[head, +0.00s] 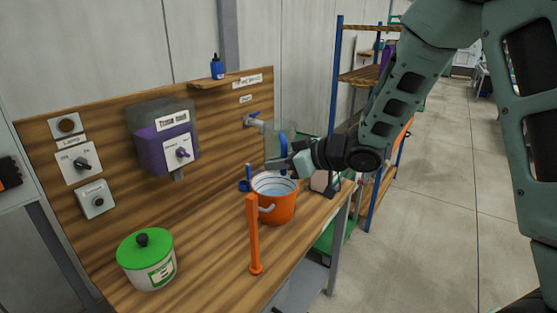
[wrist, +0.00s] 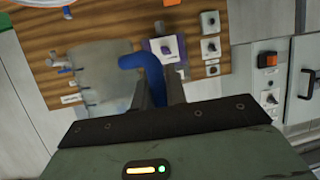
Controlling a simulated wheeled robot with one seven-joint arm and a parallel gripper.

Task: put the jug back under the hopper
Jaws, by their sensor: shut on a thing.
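The clear jug (head: 272,147) with a blue handle is held in the air above the orange bucket, in front of the tap. In the wrist view the jug (wrist: 103,78) shows at left of the fingers. My gripper (head: 284,165) is shut on the blue handle (wrist: 147,68); the fingers (wrist: 157,92) reach up to it. I cannot tell whether the jug holds liquid. The hopper (head: 160,138) with purple contents hangs on the wooden panel at left, its spout (head: 177,174) over bare bench. It also shows in the wrist view (wrist: 165,48), beyond the handle.
The orange bucket (head: 277,208) holds water and stands at the bench's right part. An orange post (head: 254,235) stands in front of it. A green-lidded pot (head: 146,262) is at front left. The bench (head: 205,219) below the hopper is clear. A shelf rack (head: 362,75) stands behind.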

